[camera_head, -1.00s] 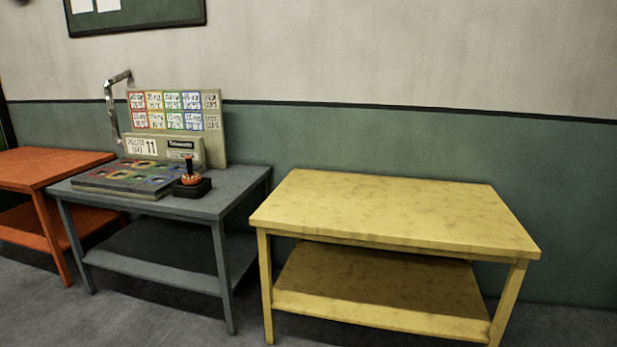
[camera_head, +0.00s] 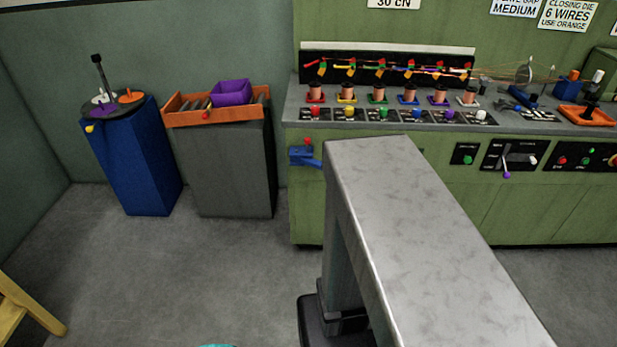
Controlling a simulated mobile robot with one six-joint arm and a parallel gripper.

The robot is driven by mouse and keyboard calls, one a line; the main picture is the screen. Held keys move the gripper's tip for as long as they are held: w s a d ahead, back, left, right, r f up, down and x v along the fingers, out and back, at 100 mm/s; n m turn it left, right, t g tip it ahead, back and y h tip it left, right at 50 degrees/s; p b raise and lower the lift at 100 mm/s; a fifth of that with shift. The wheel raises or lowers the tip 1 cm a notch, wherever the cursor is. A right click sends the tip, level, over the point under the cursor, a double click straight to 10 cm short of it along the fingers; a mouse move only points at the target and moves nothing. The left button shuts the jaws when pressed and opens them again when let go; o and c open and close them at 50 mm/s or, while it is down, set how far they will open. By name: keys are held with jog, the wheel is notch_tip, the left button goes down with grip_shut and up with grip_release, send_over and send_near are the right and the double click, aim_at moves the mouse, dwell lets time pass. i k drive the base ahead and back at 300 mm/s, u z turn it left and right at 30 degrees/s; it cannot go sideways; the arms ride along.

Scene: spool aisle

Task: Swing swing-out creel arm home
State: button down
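A large mottled grey beam (camera_head: 425,225) runs from the bottom right corner towards the green machine. An upright grey post (camera_head: 342,245) is under its far end, with a black block (camera_head: 325,318) at the post's foot. This may be the swing-out creel arm, but I cannot tell for sure. A small blue bracket with a red knob (camera_head: 303,156) sits at the left end of the green machine (camera_head: 303,215), beside the beam's far end. My gripper is not in view.
Several coloured-base spools stand on the machine's top. Left of it are a grey cabinet (camera_head: 230,170) with an orange tray (camera_head: 180,118) and purple bin (camera_head: 231,92), and a blue stand (camera_head: 138,160). A yellow table leg (camera_head: 28,308) shows lower left. Grey floor between is clear.

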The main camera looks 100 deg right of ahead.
aim_at(314, 163)
jog(key=z, duration=4.1)
jog(key=i, duration=0.1)
jog(key=u, duration=2.65)
jog(key=k, duration=0.4)
jog(key=u, duration=0.35)
